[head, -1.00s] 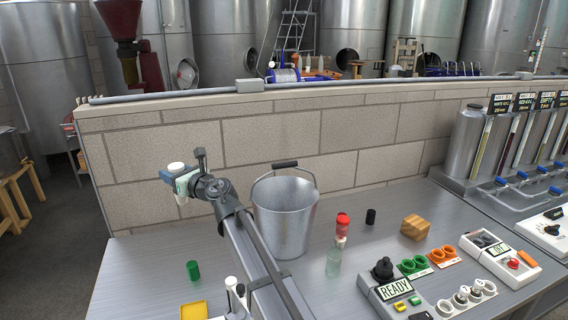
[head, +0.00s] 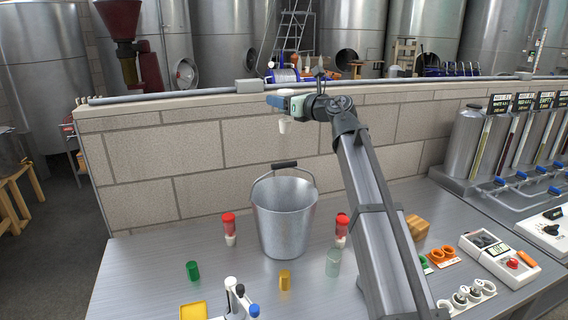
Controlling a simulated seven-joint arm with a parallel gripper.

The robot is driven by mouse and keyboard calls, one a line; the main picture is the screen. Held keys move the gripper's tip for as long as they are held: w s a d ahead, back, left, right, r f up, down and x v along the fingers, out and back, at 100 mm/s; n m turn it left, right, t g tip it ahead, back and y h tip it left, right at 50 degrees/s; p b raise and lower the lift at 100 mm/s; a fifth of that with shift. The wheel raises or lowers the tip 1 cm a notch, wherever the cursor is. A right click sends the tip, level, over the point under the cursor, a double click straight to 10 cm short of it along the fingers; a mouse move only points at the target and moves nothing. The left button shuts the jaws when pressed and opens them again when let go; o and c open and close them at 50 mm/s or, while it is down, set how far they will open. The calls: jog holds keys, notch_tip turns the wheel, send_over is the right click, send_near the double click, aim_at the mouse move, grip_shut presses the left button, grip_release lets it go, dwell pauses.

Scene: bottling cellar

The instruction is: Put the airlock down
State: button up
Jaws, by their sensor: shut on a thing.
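My gripper (head: 282,104) is shut on the airlock (head: 284,126), a small white piece whose tapered lower end shows below the jaws. The jaws hide its middle. The gripper holds it upright in the air, in front of the brick wall and above the grey metal bucket (head: 285,222), clear of the bucket's raised handle. The bucket stands on the metal bench (head: 145,262).
Red-topped pieces with pale lower parts stand left (head: 230,229) and right (head: 342,231) of the bucket. A green cylinder (head: 193,271), a yellow cylinder (head: 285,280) and a clear greenish bottle (head: 333,263) stand in front. My arm hides part of the bench's right side.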

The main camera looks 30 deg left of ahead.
aim_at(285, 131)
jog(key=shift+w+d+r, duration=0.2)
jog(key=shift+d, duration=0.15)
jog(key=shift+d+f, duration=0.1)
jog(key=shift+f, duration=4.8)
jog(key=shift+f, duration=0.15)
jog(key=o, duration=1.1)
jog(key=shift+r, duration=0.2)
jog(key=v, duration=1.2)
